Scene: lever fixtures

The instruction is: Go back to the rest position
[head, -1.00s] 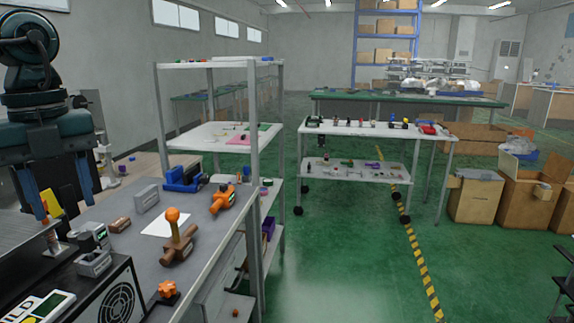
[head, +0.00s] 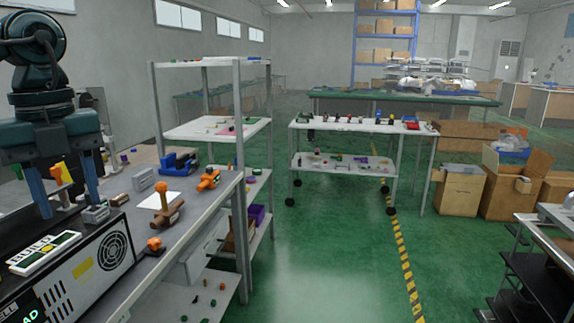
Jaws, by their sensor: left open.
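My left gripper (head: 68,205) hangs at the left of the head view with its two blue fingers apart, pointing down. It is open and nothing shows between the fingertips. It is above the left end of the grey workbench (head: 205,215), near the black box with a fan grille (head: 112,252) and a small grey lever fixture (head: 95,214). An orange-knobbed lever fixture with a brown base (head: 168,217) stands on the bench, beside a white sheet (head: 152,200). My right gripper is not in view.
An orange fixture (head: 208,180) and a blue fixture (head: 178,163) sit further back on the bench. A metal shelf post (head: 240,150) rises at the bench edge. A black-shelved cart (head: 535,275) stands at the right. The green floor (head: 320,260) between is clear.

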